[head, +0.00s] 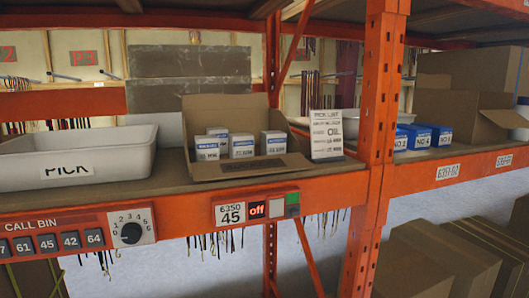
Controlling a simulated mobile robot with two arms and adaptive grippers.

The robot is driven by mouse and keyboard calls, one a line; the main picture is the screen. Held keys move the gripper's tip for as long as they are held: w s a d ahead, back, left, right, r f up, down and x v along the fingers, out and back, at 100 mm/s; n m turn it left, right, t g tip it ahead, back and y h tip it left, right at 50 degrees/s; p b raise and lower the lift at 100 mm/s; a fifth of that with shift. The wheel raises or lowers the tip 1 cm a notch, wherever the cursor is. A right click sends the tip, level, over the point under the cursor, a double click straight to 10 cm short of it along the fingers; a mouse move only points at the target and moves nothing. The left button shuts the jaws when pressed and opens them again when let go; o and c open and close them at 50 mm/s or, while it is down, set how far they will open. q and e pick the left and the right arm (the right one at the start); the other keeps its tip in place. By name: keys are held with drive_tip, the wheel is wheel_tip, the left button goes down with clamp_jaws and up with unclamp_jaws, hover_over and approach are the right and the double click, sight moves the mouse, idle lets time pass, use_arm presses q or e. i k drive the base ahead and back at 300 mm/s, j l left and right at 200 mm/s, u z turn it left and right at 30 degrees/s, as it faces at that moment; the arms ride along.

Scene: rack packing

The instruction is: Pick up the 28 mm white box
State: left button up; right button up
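Several small white boxes with blue bands stand upright in an open cardboard box (195,171) on the orange rack's shelf. In front, a left white box (207,151), a middle white box (242,150) and a right white box (273,147) show, with another partly hidden behind the left one. Their size print is too small to read, so I cannot tell which is the 28 mm one. Neither of my grippers is in view.
A white tray marked PICK (110,166) stands left of the cardboard box. A pick list card (326,140) stands to its right, beside an orange upright (380,90). Blue-and-white boxes (420,139) sit beyond it. A control panel (257,210) lines the shelf front.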

sight(272, 142)
drive_tip(key=l+u, duration=0.35)
drive_tip(key=k+l+u, duration=0.15)
drive_tip(key=l+u, duration=0.2)
drive_tip(key=k+l+u, duration=0.1)
drive_tip(key=l+u, duration=0.3)
drive_tip(key=l, duration=0.05)
